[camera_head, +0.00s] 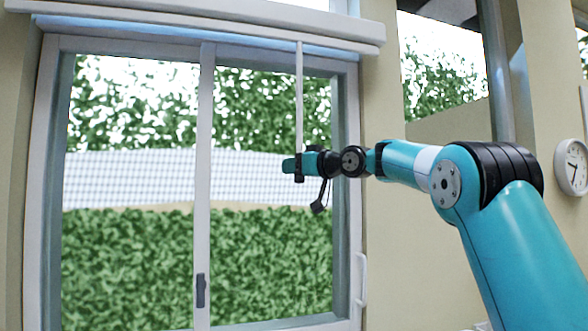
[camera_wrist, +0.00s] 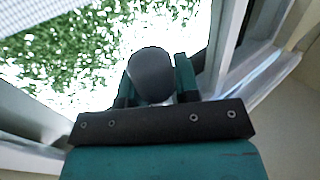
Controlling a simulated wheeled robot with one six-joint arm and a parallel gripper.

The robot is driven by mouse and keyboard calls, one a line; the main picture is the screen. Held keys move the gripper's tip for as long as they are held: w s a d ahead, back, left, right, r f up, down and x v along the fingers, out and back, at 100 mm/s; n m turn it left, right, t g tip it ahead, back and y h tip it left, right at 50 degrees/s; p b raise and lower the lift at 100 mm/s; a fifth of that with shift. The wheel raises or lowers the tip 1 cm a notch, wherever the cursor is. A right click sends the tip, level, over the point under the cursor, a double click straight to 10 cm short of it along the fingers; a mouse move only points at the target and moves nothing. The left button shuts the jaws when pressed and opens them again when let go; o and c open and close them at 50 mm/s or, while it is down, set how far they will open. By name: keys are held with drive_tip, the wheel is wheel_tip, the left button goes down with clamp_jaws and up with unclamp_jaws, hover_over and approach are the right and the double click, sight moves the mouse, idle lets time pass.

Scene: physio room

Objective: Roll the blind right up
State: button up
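The blind shows as a narrow pale blue strip (camera_head: 130,29) just under the white head rail (camera_head: 200,14) at the top of the window; the panes below are uncovered. A thin pale wand (camera_head: 299,95) hangs from the right part of the rail down to my gripper (camera_head: 291,165), which is in front of the right pane. In the wrist view, a dark grey round knob (camera_wrist: 152,75) sits between the two teal fingers and seems to touch both. My gripper looks shut on this wand's lower end, which the fingers partly hide.
A window handle (camera_head: 200,290) is on the middle frame bar, and a pale handle (camera_head: 361,280) is on the right frame. A second window (camera_head: 440,75) and a wall clock (camera_head: 572,166) are to the right. The space before the left pane is clear.

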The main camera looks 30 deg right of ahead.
drive_tip(key=o, duration=0.3)
drive_tip(key=shift+r, duration=0.45)
drive_tip(key=shift+o, duration=0.5)
drive_tip(key=shift+f, duration=0.15)
drive_tip(key=shift+s+f, duration=0.1)
drive_tip(key=shift+s+d+f+b, duration=0.1)
drive_tip(key=shift+s+d+b, duration=0.1)
drive_tip(key=shift+s+b, duration=0.15)
drive_tip(key=b+v, duration=0.7)
drive_tip(key=v, duration=0.9)
drive_tip(key=shift+s+b, duration=0.2)
drive_tip(key=shift+b, duration=0.15)
